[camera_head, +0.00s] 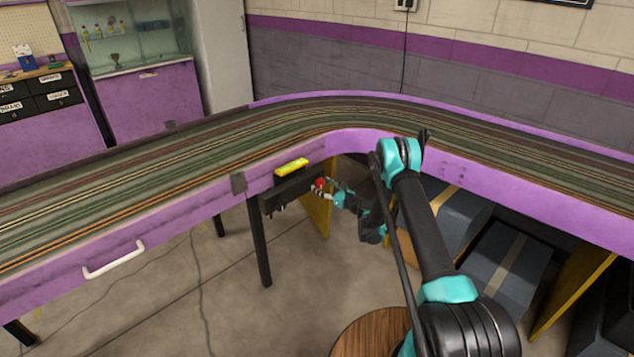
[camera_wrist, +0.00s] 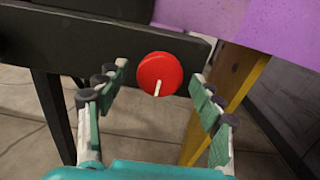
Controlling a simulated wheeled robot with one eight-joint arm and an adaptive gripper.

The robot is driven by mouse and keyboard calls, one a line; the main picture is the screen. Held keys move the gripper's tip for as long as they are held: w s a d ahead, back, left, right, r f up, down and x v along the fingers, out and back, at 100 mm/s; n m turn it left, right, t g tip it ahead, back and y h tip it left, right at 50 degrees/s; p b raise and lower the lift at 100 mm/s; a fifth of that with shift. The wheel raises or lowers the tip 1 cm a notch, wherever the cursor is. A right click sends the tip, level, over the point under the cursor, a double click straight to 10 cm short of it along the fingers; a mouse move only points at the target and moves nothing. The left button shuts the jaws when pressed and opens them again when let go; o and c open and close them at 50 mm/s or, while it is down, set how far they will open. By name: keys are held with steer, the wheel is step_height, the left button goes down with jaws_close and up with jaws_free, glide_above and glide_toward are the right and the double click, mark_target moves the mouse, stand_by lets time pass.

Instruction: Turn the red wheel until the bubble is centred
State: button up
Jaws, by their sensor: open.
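The red wheel (camera_wrist: 160,73) is a round disc on the end of a black bar (camera_wrist: 75,40). A short pale peg or mark shows at its lower edge. In the head view the red wheel (camera_head: 319,184) is small and sits at the bar's right end. A yellow level (camera_head: 291,167) lies on top of the bar; its bubble is too small to make out. My gripper (camera_wrist: 160,95) is open, with one finger on either side of the wheel in the wrist view and no clear contact. It shows in the head view just right of the wheel (camera_head: 330,190).
The purple-edged slot track (camera_head: 150,190) curves above and behind the bar. A black leg (camera_head: 259,240) stands left of the wheel, and a yellow brace (camera_wrist: 225,105) is to the right. Dark boxes (camera_head: 505,262) sit under the track at right. A round wooden stool top (camera_head: 365,332) is in front.

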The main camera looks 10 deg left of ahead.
steer(key=shift+w+a, duration=0.15)
steer(key=shift+a, duration=0.1)
steer(key=shift+c, duration=0.3)
steer(key=c, duration=1.1)
steer(key=shift+n, duration=0.4)
